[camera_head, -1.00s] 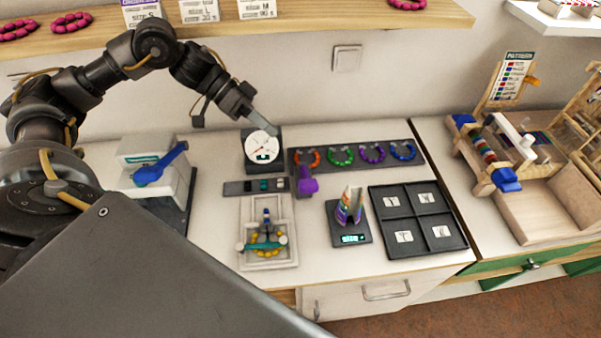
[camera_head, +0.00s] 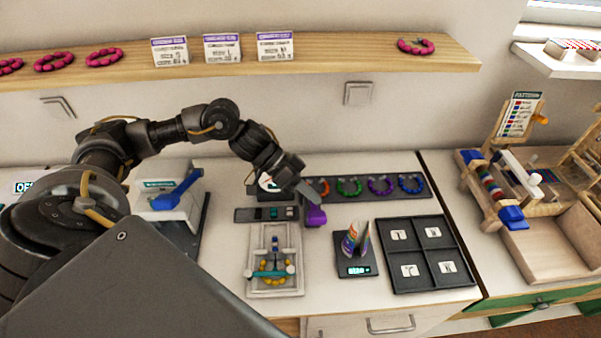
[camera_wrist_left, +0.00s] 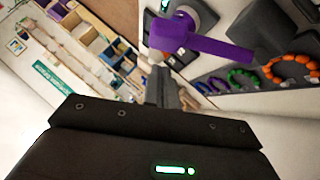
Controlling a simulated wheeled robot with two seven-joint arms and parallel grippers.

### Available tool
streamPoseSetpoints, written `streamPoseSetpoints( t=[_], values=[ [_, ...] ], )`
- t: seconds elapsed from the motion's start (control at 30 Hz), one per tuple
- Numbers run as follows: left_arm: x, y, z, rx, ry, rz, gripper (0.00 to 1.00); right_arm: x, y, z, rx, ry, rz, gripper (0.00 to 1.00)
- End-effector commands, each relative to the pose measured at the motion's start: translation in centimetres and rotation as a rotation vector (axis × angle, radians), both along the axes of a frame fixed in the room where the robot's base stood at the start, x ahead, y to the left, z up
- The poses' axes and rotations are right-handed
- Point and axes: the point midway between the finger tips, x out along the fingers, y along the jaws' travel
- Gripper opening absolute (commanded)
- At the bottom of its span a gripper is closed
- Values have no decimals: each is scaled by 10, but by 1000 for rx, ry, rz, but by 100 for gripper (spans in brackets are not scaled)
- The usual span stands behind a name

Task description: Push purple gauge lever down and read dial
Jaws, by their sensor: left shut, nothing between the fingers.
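The purple gauge lever (camera_head: 316,216) sticks out at the lower right of the gauge, in front of the row of bead rings. It also shows large in the left wrist view (camera_wrist_left: 205,45). The round white dial (camera_head: 268,184) is mostly hidden behind my left wrist, so its reading cannot be seen. My left gripper (camera_head: 313,197) is shut and empty, its tip pointing down at the lever's top in the head view. In the wrist view its fingers (camera_wrist_left: 160,82) are beside the lever's end; I cannot tell whether they touch. My right gripper is not in view.
Orange, green, purple and blue bead rings (camera_head: 381,186) lie on a dark board to the right. A blue-handled device (camera_head: 172,202) is at left.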

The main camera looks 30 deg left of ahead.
Motion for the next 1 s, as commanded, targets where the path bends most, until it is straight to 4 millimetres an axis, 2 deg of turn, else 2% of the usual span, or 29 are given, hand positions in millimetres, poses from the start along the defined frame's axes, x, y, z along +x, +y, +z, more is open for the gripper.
streamPoseSetpoints(
  t=[0.23,0.77,1.0],
  values=[
    [-8,-6,-17,-1,-1,-1,0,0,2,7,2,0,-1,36],
    [-9,-8,-21,-1,-2,0,0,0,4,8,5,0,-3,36],
    [-15,-10,-32,0,3,9,0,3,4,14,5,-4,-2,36]
  ],
)
